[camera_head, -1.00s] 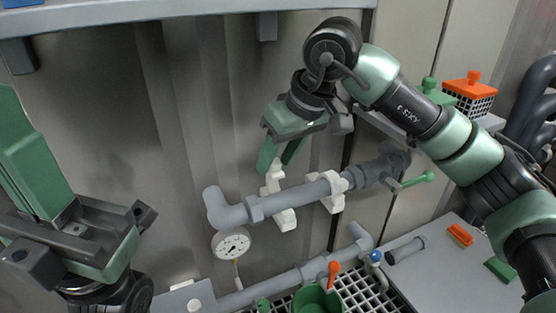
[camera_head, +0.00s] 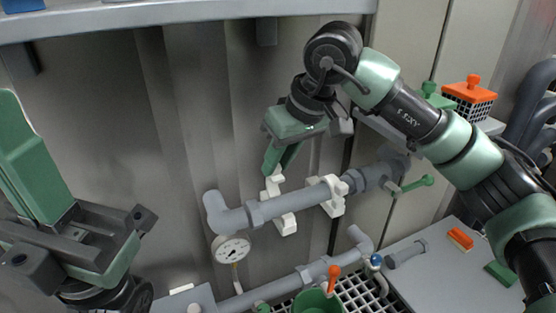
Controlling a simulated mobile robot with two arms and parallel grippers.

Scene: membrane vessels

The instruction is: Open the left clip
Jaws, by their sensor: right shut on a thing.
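The left clip (camera_head: 287,222) is a white bracket around the grey upper pipe (camera_head: 307,195), nearer the pipe's elbow and gauge. Its upper arm stands up in front of the wall. My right gripper (camera_head: 275,172) reaches down from above, its green fingers drawn close together on the top of that arm; the fingers partly hide it. The right clip (camera_head: 334,204) is a similar white bracket farther right on the same pipe. My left gripper (camera_head: 70,210) is at the left edge, well away from the pipe; its finger gap is not clear.
A round gauge (camera_head: 233,250) hangs below the pipe's left end. A green-handled valve (camera_head: 417,184) is at the pipe's right. A lower pipe, an orange handle (camera_head: 334,273) and a green container (camera_head: 316,301) lie below. A shelf (camera_head: 190,18) runs overhead.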

